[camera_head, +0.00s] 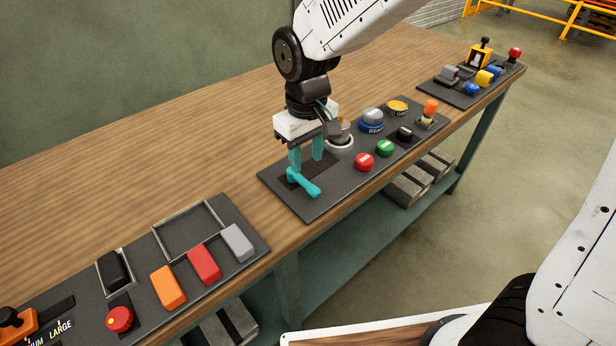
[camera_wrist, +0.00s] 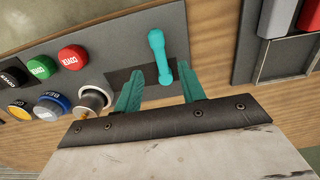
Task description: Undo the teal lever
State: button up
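The teal lever (camera_head: 306,184) is a short bar with rounded ends on a dark square plate in the middle panel (camera_head: 290,205). In the head view it points toward the front right edge of the panel. My gripper (camera_head: 306,163), with teal fingers, points down just above and behind the lever. In the wrist view, the gripper (camera_wrist: 160,73) is open, with one end of the lever (camera_wrist: 157,50) between the fingertips. Gaps show on both sides, the narrower one toward the right finger. I cannot tell the exact height of the fingertips above the plate.
Close beside my gripper stands a round silver-collared knob (camera_head: 340,138). Red (camera_head: 364,161) and green (camera_head: 385,148) buttons are on the same panel. A left panel holds orange, red and grey blocks (camera_head: 237,243); another panel (camera_head: 455,92) is at the far right. The wooden table behind is clear.

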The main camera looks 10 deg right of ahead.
aim_at(307, 183)
notch_tip(307, 183, down, 7)
jog(key=shift+r, duration=0.1)
dwell(0.3)
grip_shut()
